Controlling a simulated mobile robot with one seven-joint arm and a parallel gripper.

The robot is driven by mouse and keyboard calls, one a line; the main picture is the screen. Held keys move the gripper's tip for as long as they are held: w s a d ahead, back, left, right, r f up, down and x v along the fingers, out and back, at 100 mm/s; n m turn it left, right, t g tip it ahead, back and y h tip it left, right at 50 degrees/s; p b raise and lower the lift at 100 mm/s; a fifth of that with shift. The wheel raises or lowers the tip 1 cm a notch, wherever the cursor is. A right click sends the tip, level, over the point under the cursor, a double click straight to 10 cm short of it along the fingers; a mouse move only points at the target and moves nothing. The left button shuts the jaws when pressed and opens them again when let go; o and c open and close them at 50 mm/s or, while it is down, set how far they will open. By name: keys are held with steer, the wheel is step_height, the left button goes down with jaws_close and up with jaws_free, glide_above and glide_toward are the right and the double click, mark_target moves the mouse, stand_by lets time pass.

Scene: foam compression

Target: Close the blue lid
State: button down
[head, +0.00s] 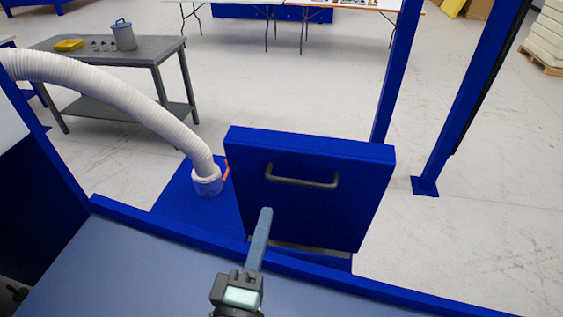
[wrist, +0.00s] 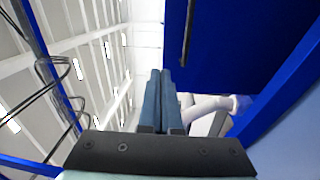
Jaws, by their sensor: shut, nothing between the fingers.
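The blue lid (head: 310,215) stands raised, nearly upright, at the far side of the blue frame in the head view, its grey bar handle (head: 302,181) facing me. My gripper (head: 265,212) is in front of the lid's lower left part, with its fingers pointing up and away; whether it touches the lid cannot be told. In the wrist view the lid (wrist: 240,40) fills the upper right, and the fingers of my gripper (wrist: 160,75) are together with nothing between them. The handle (wrist: 187,35) shows there edge-on, right of the fingertips.
A white corrugated hose (head: 120,85) runs down to a blue surface (head: 195,215) left of the lid. Blue posts (head: 395,75) stand behind and to the right. A grey table (head: 120,55) with a bucket (head: 123,35) stands back left. The grey-blue surface (head: 120,265) nearby is clear.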

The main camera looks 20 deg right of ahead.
steer(key=p, duration=0.5)
glide_toward(287, 151)
steer(key=f+x, duration=0.1)
steer(key=x, duration=0.4)
steer(key=shift+w+d+r+n, duration=0.3)
steer(key=shift+w+d+r, duration=0.3)
steer(key=shift+w, duration=0.15)
steer(key=shift+w+a+p, duration=0.1)
steer(key=shift+p, duration=0.25)
